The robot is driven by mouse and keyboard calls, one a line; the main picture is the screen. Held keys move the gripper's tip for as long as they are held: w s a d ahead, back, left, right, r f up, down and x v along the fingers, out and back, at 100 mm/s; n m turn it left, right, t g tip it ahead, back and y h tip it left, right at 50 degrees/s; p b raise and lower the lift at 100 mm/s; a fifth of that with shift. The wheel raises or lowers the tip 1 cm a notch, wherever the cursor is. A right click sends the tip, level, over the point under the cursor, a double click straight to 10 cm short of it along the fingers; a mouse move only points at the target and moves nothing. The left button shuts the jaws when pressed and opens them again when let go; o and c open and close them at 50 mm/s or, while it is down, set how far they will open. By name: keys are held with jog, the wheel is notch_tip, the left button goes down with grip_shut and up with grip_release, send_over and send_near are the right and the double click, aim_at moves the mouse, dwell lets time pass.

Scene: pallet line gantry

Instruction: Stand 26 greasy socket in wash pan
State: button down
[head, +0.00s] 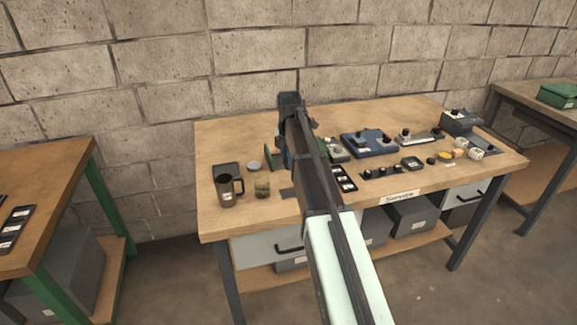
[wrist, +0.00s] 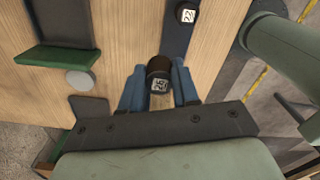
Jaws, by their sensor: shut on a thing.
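My gripper (wrist: 160,90) is shut on a short dark cylinder, the socket (wrist: 159,66), with a white printed label on its side. Its two blue fingers stand on either side of it. I cannot read the number on the label. In the head view my arm hides the socket and most of the gripper over the left-middle of the bench. A shallow dark tray (head: 226,170) lies at the bench's left, behind the mug, and may be the wash pan; I cannot be sure. Its dark edge may be the flat shape (wrist: 88,107) left of my gripper.
A dark mug (head: 227,192), a small mossy-looking jar (head: 262,188), a grey disc (head: 254,165) and a green block (wrist: 58,57) stand left of my arm. A black strip (wrist: 180,32) holds a labelled piece. A blue device (head: 369,144) and several small parts fill the right side.

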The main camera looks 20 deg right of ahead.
jog(key=w+d, duration=0.2)
jog(key=w, duration=1.4)
jog(key=shift+w+f, duration=0.25)
jog(key=shift+f, duration=0.2)
jog(key=shift+d+f, duration=0.1)
jog(key=shift+f, duration=2.9)
jog(key=shift+f, duration=0.6)
jog(key=shift+c, duration=1.9)
grip_release()
